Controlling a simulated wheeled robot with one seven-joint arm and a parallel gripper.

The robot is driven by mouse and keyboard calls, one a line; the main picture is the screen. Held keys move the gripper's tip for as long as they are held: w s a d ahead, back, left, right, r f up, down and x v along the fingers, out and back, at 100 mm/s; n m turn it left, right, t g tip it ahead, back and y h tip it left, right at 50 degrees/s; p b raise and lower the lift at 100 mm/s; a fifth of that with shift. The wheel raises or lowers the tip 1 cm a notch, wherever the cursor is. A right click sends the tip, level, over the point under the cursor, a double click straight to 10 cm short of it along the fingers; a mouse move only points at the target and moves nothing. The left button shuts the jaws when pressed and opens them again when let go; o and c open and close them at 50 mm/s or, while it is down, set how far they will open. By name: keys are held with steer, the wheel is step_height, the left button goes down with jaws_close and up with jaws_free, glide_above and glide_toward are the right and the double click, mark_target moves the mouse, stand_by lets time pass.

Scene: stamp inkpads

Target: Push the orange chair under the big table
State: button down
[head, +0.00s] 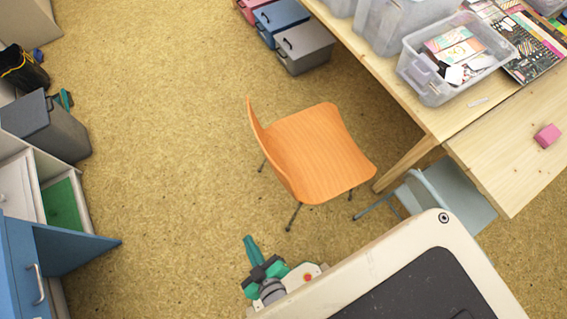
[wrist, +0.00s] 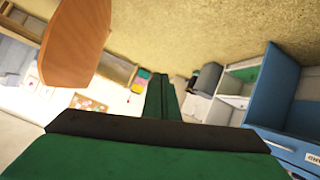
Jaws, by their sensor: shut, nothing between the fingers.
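The orange chair (head: 325,150) stands upright on the floor in the middle of the head view, with its backrest on the left and its seat toward the table. The big wooden table (head: 440,122) is at the upper right; the chair is beside its edge, and most of the seat lies outside it. My gripper (head: 249,240) is below and left of the chair, apart from it, with green fingers closed together and empty. In the wrist view the shut fingers (wrist: 160,92) point ahead, and part of the orange chair (wrist: 78,40) shows at the upper left.
A grey-blue chair (head: 455,190) stands right of the orange chair, by a table leg (head: 405,163). Lidded boxes (head: 303,47) stand on the floor at the top. A blue cabinet (head: 70,248) with an open door is at the left. The floor left of the chair is clear.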

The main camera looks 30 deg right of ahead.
steer(key=w+f+n+g+h, duration=0.1)
steer(key=w+f+n+g, duration=0.25)
steer(key=f, duration=0.65)
steer(key=w+f+n+g+h, duration=0.1)
steer(key=w+f+n+g, duration=0.25)
steer(key=f, duration=0.65)
steer(key=w+d+r+n+g+h, duration=0.1)
steer(key=w+d+n+g+h, duration=0.5)
steer(key=w+d, duration=0.55)
steer(key=d+f+n+t+h, duration=0.1)
steer(key=d+f, duration=0.5)
steer(key=d, duration=0.4)
steer(key=shift+w+d+f, duration=0.25)
steer(key=shift+w+d, duration=0.1)
steer(key=shift+w+d, duration=0.1)
